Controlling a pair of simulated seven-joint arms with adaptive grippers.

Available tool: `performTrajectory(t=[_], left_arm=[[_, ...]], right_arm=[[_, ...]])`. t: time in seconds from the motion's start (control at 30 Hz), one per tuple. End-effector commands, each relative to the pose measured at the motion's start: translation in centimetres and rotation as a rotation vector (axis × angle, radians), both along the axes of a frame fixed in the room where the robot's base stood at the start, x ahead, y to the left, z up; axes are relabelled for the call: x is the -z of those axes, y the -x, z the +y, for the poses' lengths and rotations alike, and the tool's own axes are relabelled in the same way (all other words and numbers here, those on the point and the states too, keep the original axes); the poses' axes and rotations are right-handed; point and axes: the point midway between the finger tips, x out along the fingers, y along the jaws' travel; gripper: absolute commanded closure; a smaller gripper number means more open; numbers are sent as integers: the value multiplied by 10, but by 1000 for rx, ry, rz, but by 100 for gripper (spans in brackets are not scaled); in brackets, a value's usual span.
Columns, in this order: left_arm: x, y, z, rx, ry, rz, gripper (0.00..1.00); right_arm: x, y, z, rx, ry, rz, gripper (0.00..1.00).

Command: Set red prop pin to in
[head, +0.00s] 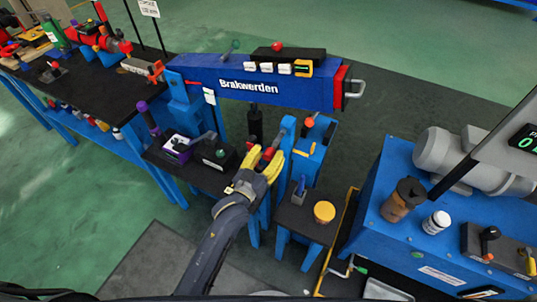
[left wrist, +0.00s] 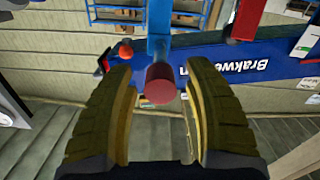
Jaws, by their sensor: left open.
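The red prop pin (left wrist: 160,84) shows its round end in the left wrist view, in front of a blue post (left wrist: 158,35). In the head view the pin (head: 268,153) is a small red bit by the blue post (head: 285,135) under the boom, partly hidden by the fingers. My left gripper (head: 264,160) has yellow fingers. It is open, with one finger on each side of the pin in the left wrist view (left wrist: 160,70). A gap shows on both sides of the pin. How far in the pin sits I cannot tell. My right gripper is not in view.
The blue boom (head: 195,77) lettered "Brakwerden" runs above the gripper. A dark shelf with a purple box (head: 177,149) is left of it. A small stand holds an orange-yellow round thing (head: 324,211). A blue bench with a grey motor (head: 450,157) is at the right.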

Motion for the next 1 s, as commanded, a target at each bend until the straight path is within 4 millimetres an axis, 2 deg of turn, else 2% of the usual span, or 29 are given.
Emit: performTrajectory(t=[0.3, 0.73, 1.0], left_arm=[[0, -1, 0, 0, 0, 0, 49], [0, 0, 0, 0, 0, 0, 99], [0, 0, 0, 0, 0, 0, 100]], right_arm=[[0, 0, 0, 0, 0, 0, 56], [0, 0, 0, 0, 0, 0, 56], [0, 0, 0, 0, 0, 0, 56]])
